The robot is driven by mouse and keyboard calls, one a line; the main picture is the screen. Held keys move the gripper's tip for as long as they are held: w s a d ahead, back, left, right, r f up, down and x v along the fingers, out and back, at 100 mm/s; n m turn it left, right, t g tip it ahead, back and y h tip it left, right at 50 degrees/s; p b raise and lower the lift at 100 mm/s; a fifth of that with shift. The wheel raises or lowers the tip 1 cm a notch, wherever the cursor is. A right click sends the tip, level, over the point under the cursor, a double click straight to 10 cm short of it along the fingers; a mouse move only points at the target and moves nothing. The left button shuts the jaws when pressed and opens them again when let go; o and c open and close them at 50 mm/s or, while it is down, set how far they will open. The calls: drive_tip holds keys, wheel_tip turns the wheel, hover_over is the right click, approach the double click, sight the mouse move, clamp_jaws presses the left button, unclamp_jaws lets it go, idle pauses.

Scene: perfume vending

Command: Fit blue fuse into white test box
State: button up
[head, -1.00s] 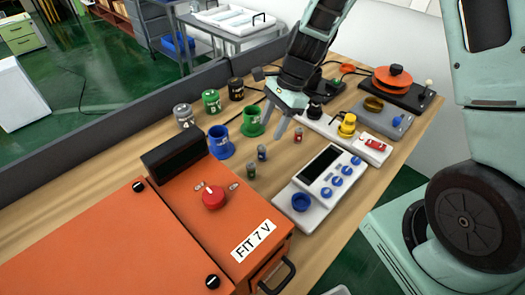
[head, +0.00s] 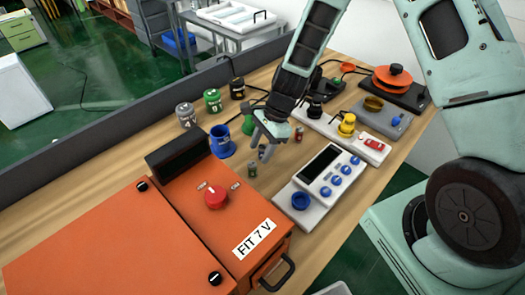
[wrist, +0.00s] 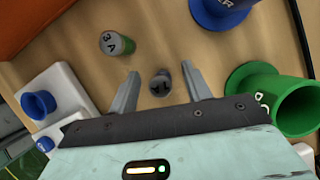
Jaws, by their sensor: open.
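The white test box (head: 322,178) lies on the bench with a dark screen, blue knobs and a round blue socket (head: 300,200). The socket also shows at the left of the wrist view (wrist: 38,104). My gripper (head: 261,151) is open, pointing down above the bench left of the box. In the wrist view a small upright fuse (wrist: 160,84) stands between its open fingers (wrist: 160,72), seen from its grey top. It is where the blue fuse stood, but its side colour barely shows now. A green-banded fuse (head: 252,169) stands close by, marked 3A in the wrist view (wrist: 117,43).
A blue cup (head: 221,143) and a green cup (wrist: 300,104) stand near the gripper. A small red fuse (head: 299,134) stands to its right. Larger numbered cylinders (head: 212,100) stand behind. The orange cabinet (head: 180,215) fills the front left.

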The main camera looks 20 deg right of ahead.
clamp_jaws()
drive_tip(key=shift+r, duration=0.15)
